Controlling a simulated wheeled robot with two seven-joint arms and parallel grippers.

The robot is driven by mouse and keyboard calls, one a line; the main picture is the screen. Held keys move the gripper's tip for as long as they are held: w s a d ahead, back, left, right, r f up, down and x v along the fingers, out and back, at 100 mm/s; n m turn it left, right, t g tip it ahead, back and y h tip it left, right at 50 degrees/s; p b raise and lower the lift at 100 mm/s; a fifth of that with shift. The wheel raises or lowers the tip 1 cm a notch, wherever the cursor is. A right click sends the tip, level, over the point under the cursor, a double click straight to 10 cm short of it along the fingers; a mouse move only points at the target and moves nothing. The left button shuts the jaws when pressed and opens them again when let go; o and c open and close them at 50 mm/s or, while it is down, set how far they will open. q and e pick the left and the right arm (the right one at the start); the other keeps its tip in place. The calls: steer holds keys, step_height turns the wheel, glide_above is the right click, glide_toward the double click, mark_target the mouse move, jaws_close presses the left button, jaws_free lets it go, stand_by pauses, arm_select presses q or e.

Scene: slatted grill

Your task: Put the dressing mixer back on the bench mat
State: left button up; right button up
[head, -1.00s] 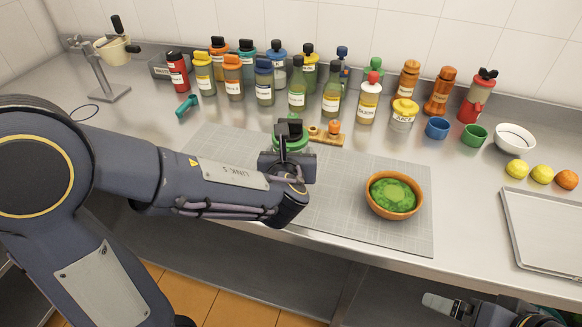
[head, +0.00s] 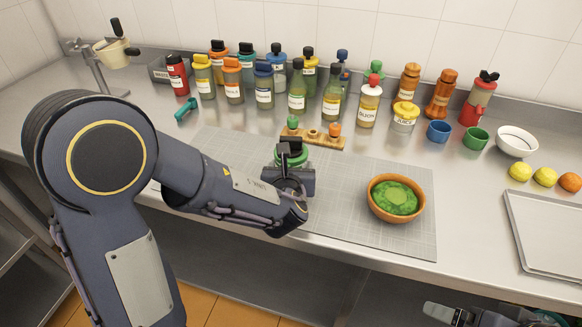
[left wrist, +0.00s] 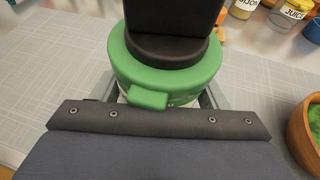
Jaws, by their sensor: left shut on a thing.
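The dressing mixer (head: 291,152) has a green collar and a black top. My left gripper (head: 289,176) is shut around it, over the left-middle part of the grey gridded bench mat (head: 338,205). In the left wrist view the mixer's green collar (left wrist: 165,68) sits between the two fingers, its lower body mostly hidden by my gripper. It looks upright. I cannot tell whether its base touches the mat. My right gripper (head: 440,312) shows partly at the bottom right edge, low in front of the bench; its jaws are not clear.
A wooden bowl (head: 372,205) of greens stands on the mat's right part. A small wooden rack (head: 312,139) is just behind the mixer. Several bottles line the back. A metal tray (head: 550,235) lies at right. The mat between mixer and bowl is clear.

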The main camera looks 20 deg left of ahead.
arm_select(q)
steer(key=o, duration=1.7)
steer(key=shift+c, duration=0.2)
steer(key=shift+s+d+r+p, duration=0.1)
steer(key=shift+s+r+p, duration=0.05)
steer(key=shift+r+p, duration=0.2)
steer(key=v, duration=1.2)
steer(key=s+a+f+n+g, duration=0.35)
steer(key=s+a+n, duration=0.3)
steer(key=n, duration=0.35)
steer(key=s+a+f+n+g, duration=0.2)
steer(key=s+a+n+g, duration=0.3)
steer(key=a+n, duration=0.3)
steer(key=s+d+r+n+h, duration=0.3)
steer(key=s+d+n+h, duration=0.2)
steer(key=n, duration=1.2)
steer(key=shift+d+r+n+t+h+p, duration=0.3)
steer(key=shift+d+t+h+p, duration=0.1)
steer(key=shift+d+h, duration=0.3)
